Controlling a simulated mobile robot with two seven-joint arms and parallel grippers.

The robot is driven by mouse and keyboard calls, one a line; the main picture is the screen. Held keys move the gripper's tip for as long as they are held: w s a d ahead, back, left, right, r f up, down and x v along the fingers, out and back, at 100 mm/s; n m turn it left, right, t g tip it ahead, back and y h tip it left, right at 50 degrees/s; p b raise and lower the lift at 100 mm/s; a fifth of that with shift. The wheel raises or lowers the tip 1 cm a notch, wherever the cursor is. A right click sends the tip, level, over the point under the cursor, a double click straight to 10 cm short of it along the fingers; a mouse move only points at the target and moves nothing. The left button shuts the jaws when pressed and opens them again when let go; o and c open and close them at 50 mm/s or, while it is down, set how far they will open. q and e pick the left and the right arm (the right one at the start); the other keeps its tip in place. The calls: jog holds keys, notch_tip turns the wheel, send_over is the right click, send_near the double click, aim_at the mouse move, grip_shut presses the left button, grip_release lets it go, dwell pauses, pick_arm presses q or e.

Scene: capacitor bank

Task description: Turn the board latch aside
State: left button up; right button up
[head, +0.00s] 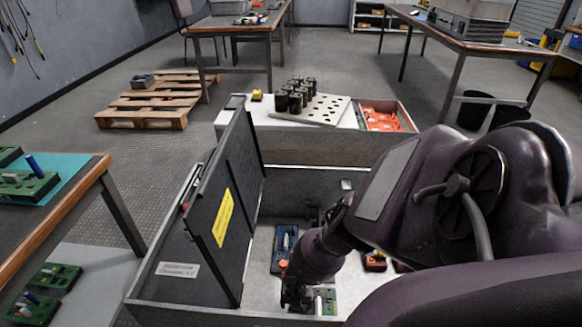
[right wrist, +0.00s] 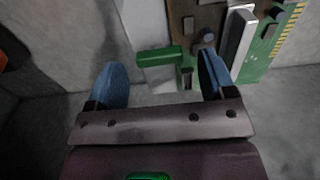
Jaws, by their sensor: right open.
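My right gripper (right wrist: 162,80) is open, its two blue fingertips spread apart with nothing held between them. In the head view the right gripper (head: 296,294) is low inside the open grey cabinet, largely hidden by my dark arm. A green bar (right wrist: 160,56), which looks like the board latch, lies across a pale block, ahead of and between the fingertips. The green circuit board (right wrist: 262,62) is right of it, with gold edge contacts; it also shows in the head view (head: 326,302). The right fingertip is close to the board's parts; contact cannot be told. My left gripper is out of view.
The cabinet's dark door (head: 215,215) with a yellow label stands open on the left. A blue module (head: 285,246) sits inside the cabinet. Behind are a perforated plate (head: 325,112) with black cylinders and a tray of orange parts (head: 382,118).

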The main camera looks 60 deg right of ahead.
jog(key=shift+f, duration=0.7)
jog(key=shift+b, duration=0.35)
jog(key=shift+w, duration=0.1)
jog(key=shift+c, duration=0.2)
jog(key=c, duration=0.9)
